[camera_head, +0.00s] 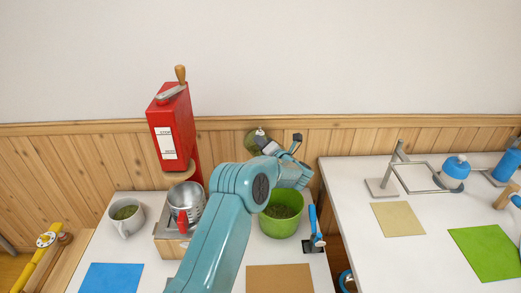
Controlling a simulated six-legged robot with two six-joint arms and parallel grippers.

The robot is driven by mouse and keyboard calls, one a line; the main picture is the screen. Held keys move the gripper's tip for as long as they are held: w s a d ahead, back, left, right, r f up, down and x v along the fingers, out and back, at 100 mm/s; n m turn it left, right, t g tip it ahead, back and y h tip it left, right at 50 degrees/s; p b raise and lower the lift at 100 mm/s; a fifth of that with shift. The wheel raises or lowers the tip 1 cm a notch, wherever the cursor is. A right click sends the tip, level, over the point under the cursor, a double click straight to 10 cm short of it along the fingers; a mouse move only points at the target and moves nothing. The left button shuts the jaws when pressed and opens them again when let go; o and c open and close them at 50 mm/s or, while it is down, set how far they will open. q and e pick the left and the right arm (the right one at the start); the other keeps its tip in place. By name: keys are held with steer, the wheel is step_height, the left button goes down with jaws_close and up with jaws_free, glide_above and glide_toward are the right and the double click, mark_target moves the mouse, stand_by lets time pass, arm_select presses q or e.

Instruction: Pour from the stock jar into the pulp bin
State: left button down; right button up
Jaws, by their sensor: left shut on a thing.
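A red, box-shaped jar (170,128) with a white label and a wooden-topped lever stands at the back left; its label is too small to read surely. A metal cup (186,200) with a red handle is below it. A bright green bin (281,218) with green matter inside stands on the left table, partly hidden by my arm; I take it for the pulp bin. My left gripper (279,143) is up behind the bin, near the wall. It is shut on a rounded olive-green thing (253,140), mostly hidden. My right gripper is not in view.
A white mug (127,217) with green contents stands at the left. A blue-handled tool (314,228) stands right of the bin. Blue (112,278) and brown mats lie in front. A gap separates the right table, which holds a metal stand (384,185) and mats.

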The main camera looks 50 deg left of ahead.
arm_select(q)
steer(key=shift+s+a+f, duration=0.1)
steer(key=shift+f, duration=0.1)
steer(key=shift+f+b, duration=0.95)
steer(key=shift+f, duration=0.5)
steer(key=shift+d+f+y+b, duration=0.2)
steer(key=shift+f+y+b, duration=0.1)
steer(key=shift+f+b, duration=0.4)
steer(key=shift+d+r+y+b, duration=0.25)
steer(key=shift+d+y+b, duration=0.3)
steer(key=shift+y+b, duration=0.25)
steer(key=shift+s+d+r+y+b, duration=0.15)
steer(key=shift+d+y+b, duration=0.4)
steer(key=shift+b, duration=0.3)
steer(key=shift+d+r, duration=0.1)
steer(key=shift+r, duration=0.3)
